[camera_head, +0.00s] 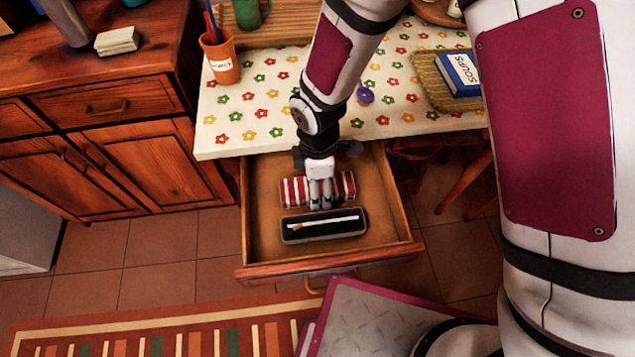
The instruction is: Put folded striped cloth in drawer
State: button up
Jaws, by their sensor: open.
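The folded striped cloth (294,191), red and white, lies inside the open drawer (384,227), behind a black case. My gripper (321,205) reaches down into the drawer in front of the cloth and covers its middle. Its fingers are open. From this view I cannot tell whether the fingers touch the cloth. The drawer is pulled out under the flowered table.
A black case (325,226) with a thin brush-like stick lies in the drawer's front part. The flowered tabletop (270,110) holds an orange cup (221,60), a purple item (365,95) and a blue book (457,75). A wooden cabinet (120,120) stands left.

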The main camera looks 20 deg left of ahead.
aim_at(320, 185)
notch_tip(320, 185, up, 11)
jog(key=p, duration=0.1)
jog(key=shift+p, duration=0.35)
jog(key=shift+r, duration=0.1)
jog(key=d+r+m+t, duration=0.1)
jog(key=d+r+m, duration=0.9)
jog(key=d+r, duration=0.7)
jog(key=s+d+r+m, duration=0.3)
jog(key=s+d+m, duration=0.3)
jog(key=s, duration=0.2)
jog(key=s+d+r+m+t, duration=0.1)
jog(key=s+d+r+m, duration=0.2)
jog(key=s+d+m, duration=0.4)
jog(key=shift+s+d, duration=0.25)
jog(key=shift+s, duration=0.25)
jog(key=shift+r, duration=0.1)
